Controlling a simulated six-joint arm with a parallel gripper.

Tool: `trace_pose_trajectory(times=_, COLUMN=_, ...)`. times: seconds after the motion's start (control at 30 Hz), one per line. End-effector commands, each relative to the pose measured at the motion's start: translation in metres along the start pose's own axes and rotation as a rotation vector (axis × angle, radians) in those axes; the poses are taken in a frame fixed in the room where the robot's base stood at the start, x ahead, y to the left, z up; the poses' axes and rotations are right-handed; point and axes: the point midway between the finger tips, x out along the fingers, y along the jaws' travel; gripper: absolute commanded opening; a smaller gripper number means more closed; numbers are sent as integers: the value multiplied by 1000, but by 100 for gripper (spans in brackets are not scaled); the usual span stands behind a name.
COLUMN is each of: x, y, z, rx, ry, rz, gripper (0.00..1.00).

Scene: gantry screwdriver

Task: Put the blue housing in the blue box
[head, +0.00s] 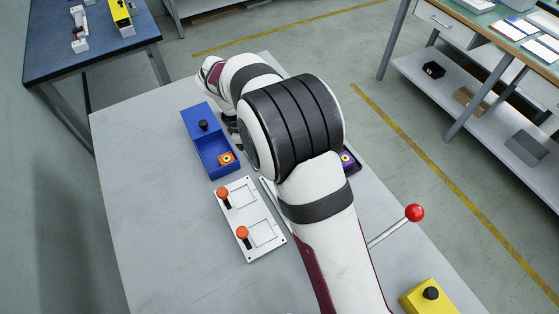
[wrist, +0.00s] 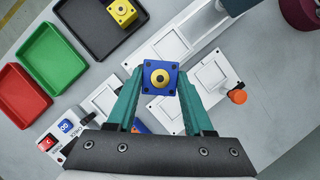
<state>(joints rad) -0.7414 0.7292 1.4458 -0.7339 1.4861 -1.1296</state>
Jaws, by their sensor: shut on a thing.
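In the wrist view my gripper (wrist: 160,84) has its two teal fingers shut on the blue housing (wrist: 148,62), a blue square block with a yellow round centre. It is held over the white fixture plates. In the head view the blue box (head: 191,122) stands on the left of the table. It has a black knob at its far end and an orange housing (head: 227,158) in its open compartment. My arm hides the gripper's fingers and the blue housing in the head view.
A white fixture plate (head: 238,204) with orange knobs lies near the blue box. The wrist view shows red (wrist: 20,98), green (wrist: 52,60) and black (wrist: 97,42) trays; the black one holds a yellow housing (wrist: 122,12). A red-knobbed lever (head: 414,213) and a yellow box (head: 428,298) stand at right.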

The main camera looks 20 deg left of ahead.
Motion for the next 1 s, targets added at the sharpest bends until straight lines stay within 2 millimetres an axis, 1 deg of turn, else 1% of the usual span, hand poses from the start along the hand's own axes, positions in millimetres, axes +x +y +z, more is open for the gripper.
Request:
trace_pose_trajectory(times=0.03, x=0, y=5, z=-8, rx=122, ry=0, rz=-49, gripper=0)
trace_pose_trajectory(times=0.1, x=-1, y=9, z=-19, rx=320, ry=0, rz=-133, gripper=0)
trace_pose_trajectory(times=0.17, x=-3, y=13, z=-29, rx=492, ry=0, rz=-205, gripper=0)
trace_pose_trajectory(times=0.27, x=-6, y=20, z=-46, rx=809, ry=-1, rz=-337, gripper=0)
trace_pose_trajectory(times=0.3, x=-8, y=23, z=-54, rx=957, ry=-1, rz=-400, gripper=0)
trace_pose_trajectory(times=0.4, x=-13, y=29, z=-69, rx=1263, ry=-1, rz=-527, gripper=0)
trace_pose_trajectory(times=0.57, x=-19, y=37, z=-90, rx=1684, ry=-1, rz=-702, gripper=0)
trace_pose_trajectory(times=0.67, x=-22, y=42, z=-104, rx=1967, ry=1, rz=-818, gripper=0)
trace_pose_trajectory(times=0.93, x=-34, y=57, z=-153, rx=2859, ry=-1, rz=-1186, gripper=0)
trace_pose_trajectory(times=0.97, x=-36, y=58, z=-158, rx=-2855, ry=0, rz=1184, gripper=0)
trace_pose_trajectory(times=1.0, x=-37, y=61, z=-165, rx=-2742, ry=-1, rz=1137, gripper=0)
